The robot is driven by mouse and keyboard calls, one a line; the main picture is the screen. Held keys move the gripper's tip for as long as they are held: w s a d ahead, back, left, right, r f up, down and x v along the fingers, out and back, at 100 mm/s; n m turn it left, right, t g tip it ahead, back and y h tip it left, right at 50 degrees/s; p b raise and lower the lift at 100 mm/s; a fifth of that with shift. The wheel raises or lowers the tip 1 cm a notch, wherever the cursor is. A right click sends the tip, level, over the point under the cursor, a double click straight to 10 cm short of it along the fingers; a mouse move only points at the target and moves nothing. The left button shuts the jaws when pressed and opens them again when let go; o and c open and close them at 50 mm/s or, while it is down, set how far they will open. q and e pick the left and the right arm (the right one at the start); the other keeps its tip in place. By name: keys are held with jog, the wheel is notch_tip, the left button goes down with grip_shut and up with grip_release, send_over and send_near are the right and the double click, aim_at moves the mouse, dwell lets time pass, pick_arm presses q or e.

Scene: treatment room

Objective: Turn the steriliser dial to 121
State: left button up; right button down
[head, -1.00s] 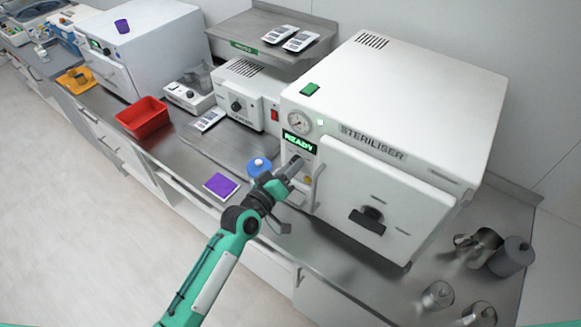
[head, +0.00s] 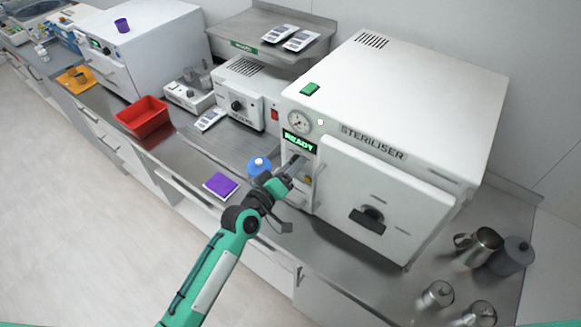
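The white steriliser (head: 400,110) stands on the steel counter, with a round gauge (head: 299,121) and a green READY display (head: 298,143) on its front panel. My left gripper (head: 295,167) is at the panel just below the display, pointing at it. The dial is not visible; the gripper covers the area under the display. The fingers are small and seen from behind, so I cannot tell whether they are open or shut, or whether they touch anything. My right gripper is not in view.
The steriliser door with its dark latch (head: 369,217) is right of my gripper. A blue round object (head: 258,166) and a purple pad (head: 220,186) lie to the left. Metal jugs and jars (head: 479,246) stand at the right. A red tray (head: 143,116) is farther left.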

pick_arm(q)
jog(key=b+v, duration=0.4)
jog(key=v, duration=1)
jog(key=shift+b, duration=0.3)
